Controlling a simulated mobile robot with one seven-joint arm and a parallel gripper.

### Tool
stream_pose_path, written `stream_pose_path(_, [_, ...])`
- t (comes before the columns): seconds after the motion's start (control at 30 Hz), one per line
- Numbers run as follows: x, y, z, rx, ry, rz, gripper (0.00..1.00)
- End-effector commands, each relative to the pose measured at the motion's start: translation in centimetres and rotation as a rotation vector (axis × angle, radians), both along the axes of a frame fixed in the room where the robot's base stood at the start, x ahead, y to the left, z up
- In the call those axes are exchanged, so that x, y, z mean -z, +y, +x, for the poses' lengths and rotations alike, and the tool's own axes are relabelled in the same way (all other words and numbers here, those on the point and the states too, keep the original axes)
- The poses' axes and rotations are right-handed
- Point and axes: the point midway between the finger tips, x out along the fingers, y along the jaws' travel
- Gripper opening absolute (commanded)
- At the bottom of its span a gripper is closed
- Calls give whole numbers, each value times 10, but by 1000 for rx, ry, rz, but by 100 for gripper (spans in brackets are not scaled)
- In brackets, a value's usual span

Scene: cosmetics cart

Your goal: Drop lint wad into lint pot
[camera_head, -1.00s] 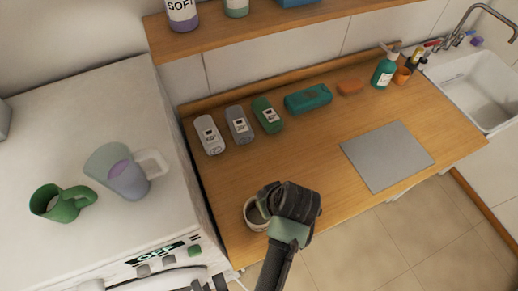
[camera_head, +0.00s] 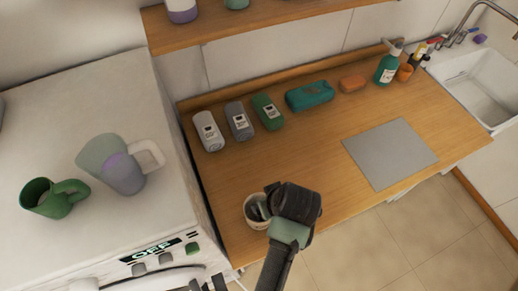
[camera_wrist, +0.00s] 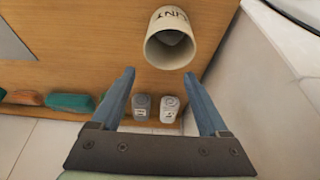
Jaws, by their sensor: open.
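The lint pot (camera_wrist: 178,18), cream with dark "LINT" lettering, stands on the wooden counter and shows near the top of the wrist view. A pale grey lump, apparently the lint wad (camera_wrist: 172,37), lies inside it. In the head view the pot (camera_head: 250,218) is near the counter's front left, partly covered by my gripper. My gripper (camera_wrist: 159,74) is open, with nothing between its two blue-grey fingers. It is above and close beside the pot; I cannot tell whether a fingertip is within the rim.
A grey mat (camera_head: 390,154) lies right. The white machine (camera_head: 60,110) at left holds a green mug (camera_head: 45,201) and a translucent jug (camera_head: 118,172).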

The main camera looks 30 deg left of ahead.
Motion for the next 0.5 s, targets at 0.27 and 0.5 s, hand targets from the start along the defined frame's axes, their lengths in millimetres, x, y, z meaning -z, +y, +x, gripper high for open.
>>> stream_pose_path(0.27, [-20,-7,-4,2,-4,0,78])
stream_pose_path(0.5, [-67,-23,-16,2,-8,1,78])
